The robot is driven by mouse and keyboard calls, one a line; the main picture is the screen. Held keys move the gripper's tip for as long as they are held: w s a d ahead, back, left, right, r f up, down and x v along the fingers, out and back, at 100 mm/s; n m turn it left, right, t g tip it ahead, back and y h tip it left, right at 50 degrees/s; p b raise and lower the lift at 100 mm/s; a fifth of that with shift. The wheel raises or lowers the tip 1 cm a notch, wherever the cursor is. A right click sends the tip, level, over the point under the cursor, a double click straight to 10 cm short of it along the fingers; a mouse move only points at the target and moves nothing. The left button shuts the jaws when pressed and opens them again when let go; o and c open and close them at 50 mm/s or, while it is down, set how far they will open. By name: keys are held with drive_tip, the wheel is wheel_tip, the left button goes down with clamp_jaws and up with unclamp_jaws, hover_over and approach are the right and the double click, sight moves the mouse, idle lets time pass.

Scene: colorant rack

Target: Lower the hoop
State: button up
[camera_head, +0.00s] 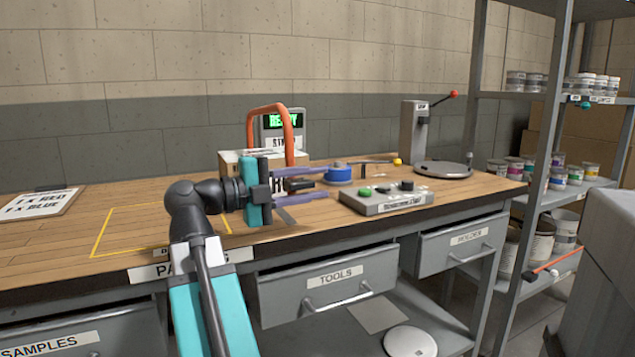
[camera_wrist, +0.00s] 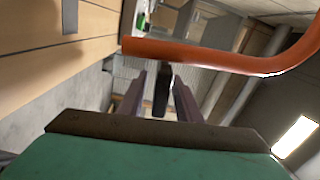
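The hoop (camera_head: 276,108) is an orange bent tube standing upright in front of the green-lit display (camera_head: 284,121). Its lower legs are partly hidden behind my arm and gripper. In the wrist view an orange bar, the hoop (camera_wrist: 215,56), crosses the upper part and curves up at right. My gripper (camera_head: 319,181) is in front of the hoop's right leg, its two purple fingers pointing right and apart. A dark piece (camera_head: 300,184) shows between the fingers, also in the wrist view (camera_wrist: 162,92). I cannot tell whether it is touched; the fingers do not look closed on the hoop.
A blue round item (camera_head: 338,174) and a grey control box (camera_head: 386,198) with buttons are right of my gripper. A grey stand with a red-tipped lever (camera_head: 415,128) is farther right. A shelf (camera_head: 560,187) of paint pots borders the right end.

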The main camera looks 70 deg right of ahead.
drive_tip(key=p+v, duration=0.3)
drive_tip(key=v, duration=0.9)
drive_tip(key=shift+w+a, duration=0.2)
drive_tip(key=shift+a, duration=0.05)
